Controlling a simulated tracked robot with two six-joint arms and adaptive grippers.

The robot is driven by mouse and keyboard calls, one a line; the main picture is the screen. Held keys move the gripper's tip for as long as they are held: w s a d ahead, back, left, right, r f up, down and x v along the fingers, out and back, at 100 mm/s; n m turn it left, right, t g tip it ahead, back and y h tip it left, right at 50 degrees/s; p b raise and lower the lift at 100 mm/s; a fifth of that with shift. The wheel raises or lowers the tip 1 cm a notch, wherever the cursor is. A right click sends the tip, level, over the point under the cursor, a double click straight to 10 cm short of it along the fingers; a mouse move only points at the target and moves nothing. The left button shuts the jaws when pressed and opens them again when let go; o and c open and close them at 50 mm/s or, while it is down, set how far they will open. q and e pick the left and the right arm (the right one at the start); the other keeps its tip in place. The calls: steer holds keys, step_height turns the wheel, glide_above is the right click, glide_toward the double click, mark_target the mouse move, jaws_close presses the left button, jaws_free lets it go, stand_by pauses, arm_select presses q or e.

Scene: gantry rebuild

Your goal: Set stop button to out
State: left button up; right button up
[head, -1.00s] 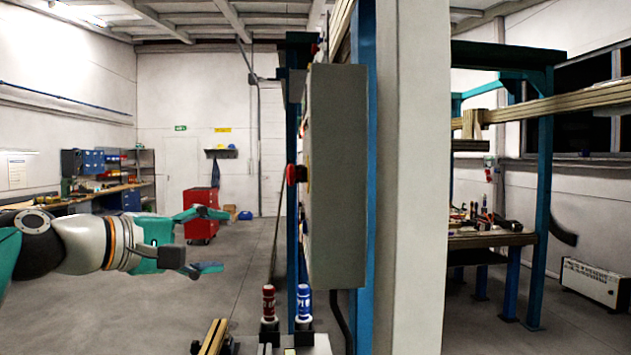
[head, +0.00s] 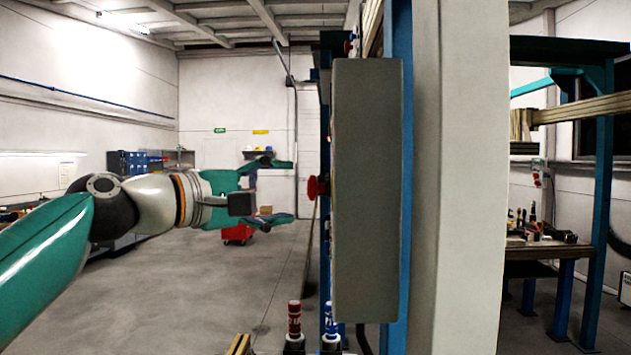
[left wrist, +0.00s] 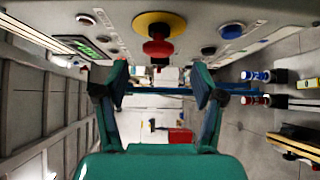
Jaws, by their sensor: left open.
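The stop button (head: 318,187) is a red mushroom head on the left-facing side of a grey control box (head: 367,190). In the left wrist view the red button (left wrist: 158,48) stands out from a round yellow plate (left wrist: 160,24) on the panel. My left gripper (head: 288,191) is open and empty, just left of the button at about its height. Its fingertips (left wrist: 160,75) are spread to either side of the button's line in the wrist view and appear short of it. Whether the button is in or out cannot be told. My right gripper is not in view.
Red (head: 294,318) and blue (head: 331,322) capped items stand below the box. Free floor lies left of the box.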

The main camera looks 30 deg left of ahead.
mark_target(314, 189)
arm_select(q)
steer(key=p+x, duration=0.1)
steer(key=x, duration=0.6)
steer(key=shift+p, duration=0.3)
